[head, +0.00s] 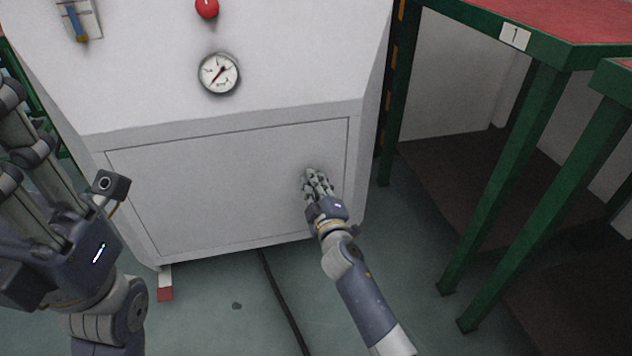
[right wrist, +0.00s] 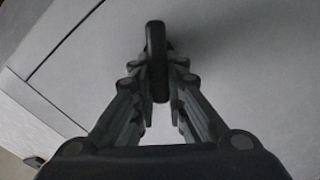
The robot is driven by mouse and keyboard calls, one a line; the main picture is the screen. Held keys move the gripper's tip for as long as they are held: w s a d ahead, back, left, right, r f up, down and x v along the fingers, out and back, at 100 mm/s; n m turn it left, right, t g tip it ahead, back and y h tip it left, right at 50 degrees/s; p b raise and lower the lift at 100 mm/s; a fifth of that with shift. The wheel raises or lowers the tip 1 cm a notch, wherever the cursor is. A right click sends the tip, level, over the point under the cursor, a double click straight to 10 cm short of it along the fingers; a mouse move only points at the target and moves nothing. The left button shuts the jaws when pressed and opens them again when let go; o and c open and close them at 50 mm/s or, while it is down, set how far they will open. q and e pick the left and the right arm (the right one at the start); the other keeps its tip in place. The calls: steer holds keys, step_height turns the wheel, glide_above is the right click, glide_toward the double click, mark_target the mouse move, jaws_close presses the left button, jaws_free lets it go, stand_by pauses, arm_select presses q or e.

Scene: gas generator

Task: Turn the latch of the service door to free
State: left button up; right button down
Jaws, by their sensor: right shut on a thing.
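The service door (head: 210,190) is the large pale panel on the lower front of the white generator cabinet, and it sits flush in its frame. My right gripper (head: 314,174) is at the door's right side. In the right wrist view its two fingers (right wrist: 160,82) are closed on the dark, bar-shaped latch (right wrist: 156,45), which stands upright in that picture. In the head view the latch is hidden behind the gripper. My left gripper (head: 25,150) is raised at the left edge of the head view, away from the door; its fingertips are cut off by the frame.
Above the door are a round gauge (head: 219,73), a red knob (head: 207,8) and a small level gauge (head: 77,20). A green-framed table (head: 545,50) marked 1 stands at the right. A black cable (head: 277,300) lies on the floor before the cabinet.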

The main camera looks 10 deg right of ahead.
steer(key=n, duration=0.3)
steer(key=shift+a+f, duration=0.1)
steer(key=shift+f, duration=0.25)
steer(key=shift+f+n, duration=0.15)
steer(key=shift+n, duration=1.35)
steer(key=c, duration=1.6)
jaws_free()
steer(key=s, duration=1.2)
